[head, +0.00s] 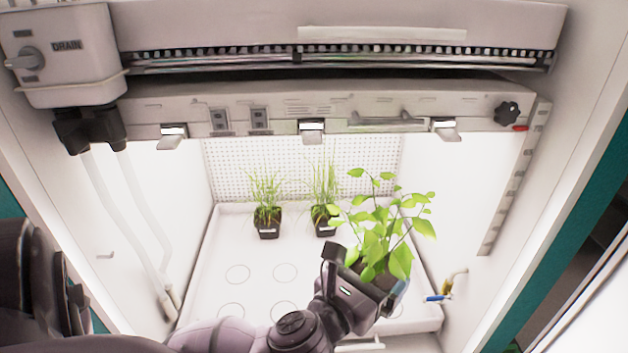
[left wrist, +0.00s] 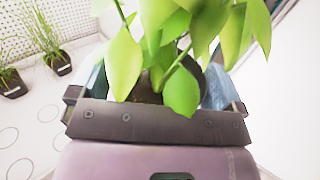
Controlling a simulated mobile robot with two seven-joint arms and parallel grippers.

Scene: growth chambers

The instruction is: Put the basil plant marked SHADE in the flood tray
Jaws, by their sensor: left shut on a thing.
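A leafy basil plant (head: 377,235) in a dark pot stands at the right side of the flood tray area in the head view. My left gripper (head: 372,285) is shut on its pot, which is mostly hidden behind the gripper. In the left wrist view the basil leaves (left wrist: 165,60) hang over the dark gripper body (left wrist: 155,120), and the pot sits between the fingers. No SHADE label shows. The white flood tray (head: 225,305) lies below, with round marks on its floor. I cannot tell whether the pot touches the tray. My right gripper is not in view.
Two grass-like plants in small dark pots stand at the tray's back, one left (head: 267,220) and one in the middle (head: 324,218). A blue-handled valve (head: 438,298) is at the right wall. A lamp bar (head: 320,115) spans above. The tray's front left is clear.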

